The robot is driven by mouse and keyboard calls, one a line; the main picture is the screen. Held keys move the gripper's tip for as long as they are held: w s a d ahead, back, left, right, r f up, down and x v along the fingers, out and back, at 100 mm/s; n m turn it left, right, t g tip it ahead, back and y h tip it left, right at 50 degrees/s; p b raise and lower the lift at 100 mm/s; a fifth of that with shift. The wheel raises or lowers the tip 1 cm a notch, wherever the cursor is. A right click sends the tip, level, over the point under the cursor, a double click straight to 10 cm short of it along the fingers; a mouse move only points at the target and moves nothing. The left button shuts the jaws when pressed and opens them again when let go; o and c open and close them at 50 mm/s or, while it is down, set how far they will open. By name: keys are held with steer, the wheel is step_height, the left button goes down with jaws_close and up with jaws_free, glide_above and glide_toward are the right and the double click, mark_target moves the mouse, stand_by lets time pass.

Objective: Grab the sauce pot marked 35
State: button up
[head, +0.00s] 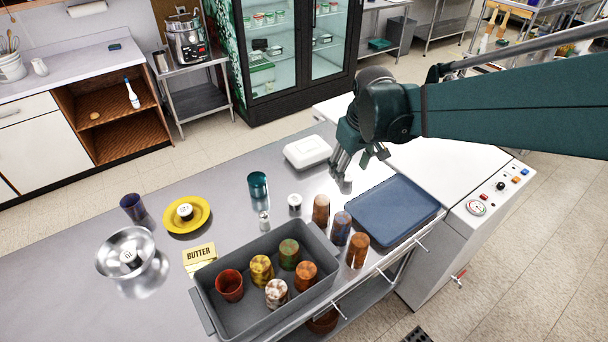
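Three small white pots with dark markings show in the head view. One pot (185,212) sits on a yellow plate (171,222). Another pot (130,258) lies in a shiny metal bowl (112,243). A third pot (294,202) stands on the metal counter, left of the brown tumblers. The markings are too small to read surely, so I cannot tell which pot is marked 35. My gripper (361,168) hangs over the far right part of the counter, right of a white lidded box (307,152). Its fingers look spread and empty. It is apart from all the pots.
A grey bin (207,308) with several coloured tumblers stands at the counter's front. Brown and blue tumblers (321,210) stand beside a blue tray (393,208). A teal cup (258,185), a small shaker (263,221) and a butter box (199,257) stand near the pots.

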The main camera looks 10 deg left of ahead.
steer(key=w+a+f+n+g, duration=0.1)
steer(key=w+a+f, duration=0.1)
steer(key=a+f, duration=0.25)
steer(key=w+a+f+n, duration=0.1)
steer(key=w+a+f, duration=0.2)
steer(key=a, duration=0.2)
steer(key=n+g, duration=0.1)
steer(key=n, duration=0.2)
glide_above(295, 199)
steer(key=shift+h, duration=0.4)
step_height(295, 199, down, 10)
steer(key=shift+r, duration=0.1)
steer(key=shift+f, duration=1.3)
steer(key=shift+f+b, duration=0.3)
steer(key=shift+f, duration=2.3)
steer(key=shift+c, duration=0.5)
steer(key=c, duration=0.9)
